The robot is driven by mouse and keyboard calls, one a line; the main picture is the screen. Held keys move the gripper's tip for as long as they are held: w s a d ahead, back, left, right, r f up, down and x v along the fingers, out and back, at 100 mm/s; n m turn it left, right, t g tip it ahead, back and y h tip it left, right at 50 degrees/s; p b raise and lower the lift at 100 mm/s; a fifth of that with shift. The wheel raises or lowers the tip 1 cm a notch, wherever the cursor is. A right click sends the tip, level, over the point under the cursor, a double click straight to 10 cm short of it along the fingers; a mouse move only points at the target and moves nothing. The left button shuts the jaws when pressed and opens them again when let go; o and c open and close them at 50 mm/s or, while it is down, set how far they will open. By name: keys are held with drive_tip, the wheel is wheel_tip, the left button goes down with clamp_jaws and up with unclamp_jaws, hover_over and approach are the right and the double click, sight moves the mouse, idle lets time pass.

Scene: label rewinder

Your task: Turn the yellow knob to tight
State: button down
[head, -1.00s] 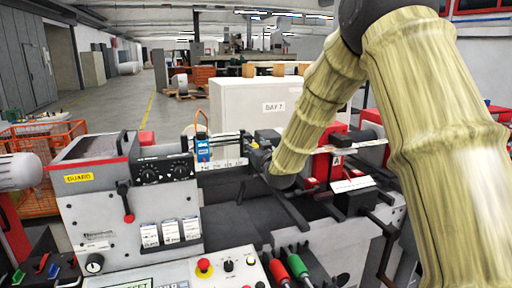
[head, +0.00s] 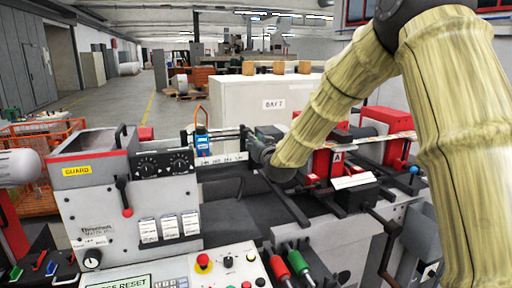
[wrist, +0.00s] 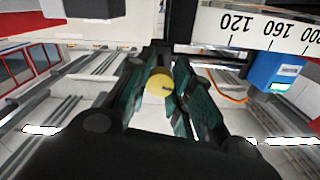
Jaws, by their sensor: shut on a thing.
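The yellow knob (wrist: 160,83) shows in the wrist view as a round yellow face with a small dark mark on it. My gripper (wrist: 158,92) has its two green-padded fingers on either side of the knob and is shut on it. In the head view my gripper (head: 262,150) is a small dark shape at the rail, right of the blue block. The knob is hidden there. I cannot read any tight marking.
A white scale (wrist: 262,30) with printed numbers and a blue block (wrist: 275,72) lie close to my gripper, upper right in the wrist view. The blue block (head: 202,145) also shows in the head view. Red clamps (head: 325,163) stand right of my wrist. A control panel (head: 225,270) is in front.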

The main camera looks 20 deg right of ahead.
drive_tip(key=m+b, duration=0.4)
drive_tip(key=shift+d+f+m, duration=0.1)
drive_tip(key=shift+f+m, duration=0.1)
drive_tip(key=shift+m, duration=0.2)
drive_tip(key=m+b, duration=0.3)
drive_tip(key=shift+m+b, duration=0.3)
drive_tip(key=shift+b, duration=0.05)
drive_tip(key=m+b, duration=0.4)
drive_tip(key=m, duration=0.1)
drive_tip(key=shift+r+m+b, duration=0.1)
drive_tip(key=shift+m+b, duration=0.9)
drive_tip(key=shift+m, duration=0.1)
drive_tip(key=c, duration=1.2)
unclamp_jaws()
drive_tip(key=shift+c, duration=0.2)
drive_tip(key=shift+s, duration=0.15)
